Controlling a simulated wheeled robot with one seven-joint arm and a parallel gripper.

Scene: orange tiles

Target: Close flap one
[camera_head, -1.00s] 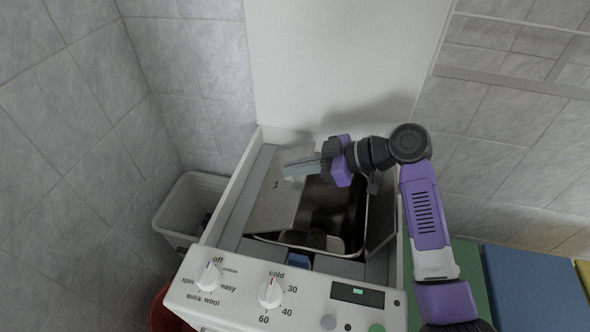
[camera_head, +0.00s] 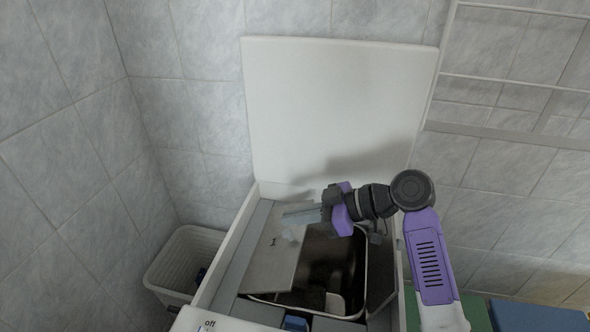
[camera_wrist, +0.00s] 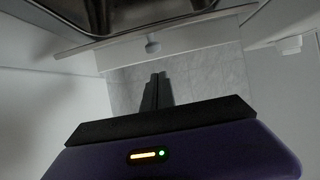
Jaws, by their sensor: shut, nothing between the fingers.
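Flap one is a grey metal plate (camera_head: 268,264) marked "1", on the left side of the drum opening (camera_head: 335,278) of a top-loading washing machine. It covers the left part of the opening; its exact tilt is hard to tell. My gripper (camera_head: 284,222) is shut and empty, with its fingers pointing left over the far part of the flap. I cannot tell whether they touch it. In the wrist view, the two dark fingers (camera_wrist: 157,90) are together in front of a grey surface, below a pale strip with a small round knob (camera_wrist: 152,47).
A second flap (camera_head: 381,272) stands raised at the right of the opening. The machine's white lid (camera_head: 340,95) is open at the back. A white basket (camera_head: 185,262) stands to the left, by the tiled wall. Green (camera_head: 470,314) and blue (camera_head: 535,316) surfaces lie to the right.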

